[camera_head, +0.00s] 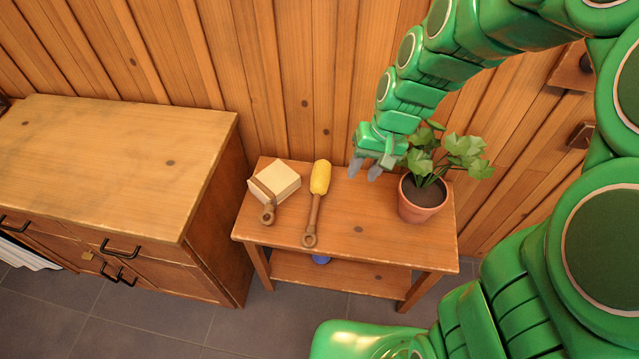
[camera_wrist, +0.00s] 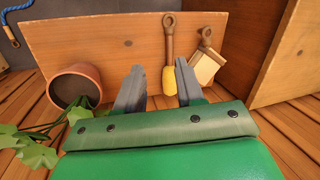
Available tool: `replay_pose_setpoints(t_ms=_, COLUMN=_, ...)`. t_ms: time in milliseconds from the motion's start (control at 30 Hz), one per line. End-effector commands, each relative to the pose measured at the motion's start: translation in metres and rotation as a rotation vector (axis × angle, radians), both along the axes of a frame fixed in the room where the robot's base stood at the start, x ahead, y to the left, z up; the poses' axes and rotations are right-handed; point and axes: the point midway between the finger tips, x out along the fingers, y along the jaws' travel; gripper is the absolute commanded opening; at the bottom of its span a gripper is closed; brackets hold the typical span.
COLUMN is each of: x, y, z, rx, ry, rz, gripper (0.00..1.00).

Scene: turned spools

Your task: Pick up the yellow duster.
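The yellow duster (camera_head: 320,178) lies on the small wooden table (camera_head: 370,235), its yellow head toward the wall and its brown handle toward the front edge. In the wrist view the duster (camera_wrist: 169,78) shows beyond my fingertips, its head close to the right finger in the picture. My gripper (camera_head: 365,170) is above the table's back part, to the right of the duster and left of the plant. Its two grey fingers stand apart with nothing between them, as the wrist view shows too (camera_wrist: 160,80). The gripper is apart from the duster in the head view.
A potted plant (camera_head: 422,205) stands on the table's right side, near my gripper. A cream block-shaped brush (camera_head: 276,181) with a brown handle lies left of the duster. A wooden cabinet (camera_head: 120,150) stands at the left. A blue thing (camera_head: 321,259) sits on the lower shelf.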

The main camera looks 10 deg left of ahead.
Motion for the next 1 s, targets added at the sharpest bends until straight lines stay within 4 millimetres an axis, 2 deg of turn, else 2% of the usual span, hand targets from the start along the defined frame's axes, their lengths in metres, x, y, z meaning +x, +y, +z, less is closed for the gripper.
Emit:
replay_pose_setpoints(t_ms=400, x=0.056, y=0.048, z=-0.073, rx=0.067, ry=-0.007, rz=-0.025, gripper=0.38)
replay_pose_setpoints(t_ms=667, x=0.083, y=0.071, z=-0.125, rx=0.092, ry=-0.013, rz=-0.056, gripper=0.38)
replay_pose_setpoints(t_ms=1000, x=0.111, y=0.092, z=-0.201, rx=0.097, ry=-0.025, rz=-0.109, gripper=0.38)
